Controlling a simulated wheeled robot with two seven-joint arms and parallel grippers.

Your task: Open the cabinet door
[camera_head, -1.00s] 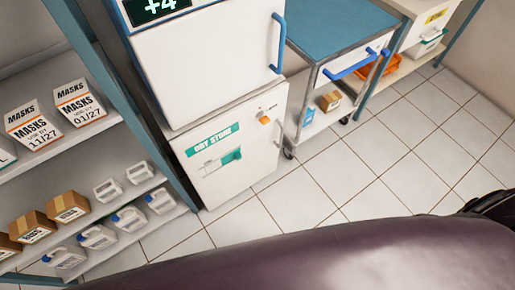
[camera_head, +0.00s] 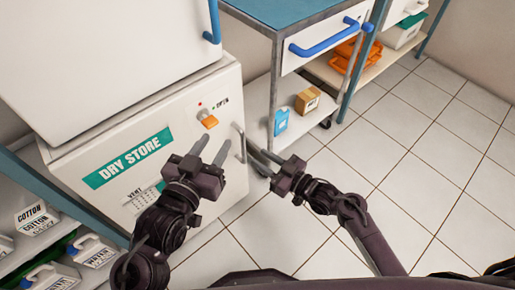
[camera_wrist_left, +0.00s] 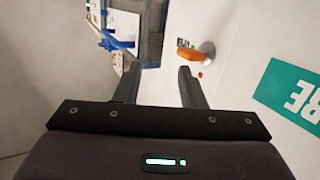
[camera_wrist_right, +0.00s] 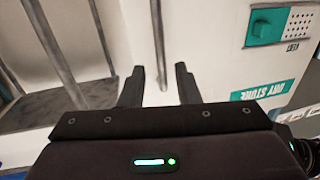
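The white cabinet (camera_head: 105,150) with the green DRY STORE label has its door closed. Its front carries an orange knob (camera_head: 208,120) and, at the right edge, an upright grey bar handle (camera_head: 240,143). My left gripper (camera_head: 211,150) is open and empty in front of the door, below the knob in the head view. In the left wrist view, the knob (camera_wrist_left: 195,54) lies just beyond the right fingertip. My right gripper (camera_head: 267,158) is open and empty, just right of the handle. In the right wrist view, the handle (camera_wrist_right: 158,40) lines up between the fingertips; contact is unclear.
A blue-topped trolley (camera_head: 277,14) with a blue drawer handle (camera_head: 325,37) stands close on the right. Its lower shelf holds a blue bottle (camera_head: 281,121) and a cardboard box (camera_head: 307,101). A supply shelf (camera_head: 55,187) stands at left. Tiled floor is clear at right.

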